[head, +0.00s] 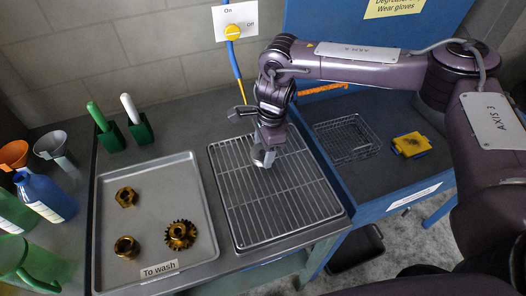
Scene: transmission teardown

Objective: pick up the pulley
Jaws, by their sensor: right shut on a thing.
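My right gripper (269,138) reaches in from the right over the upper part of the wire rack. It is shut on a small grey metal part (262,156), which looks like the pulley, though it is small and partly hidden by the fingers. I cannot tell whether the part touches the rack. My left gripper is not in view.
The wire rack (270,200) is otherwise empty. The "To wash" tray (155,180) holds a brass gear (180,235) and two brass parts (126,197). Bottles (45,195) stand at left. A blue station with a mesh basket (346,138) and yellow sponge-like item (411,145) is at right.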

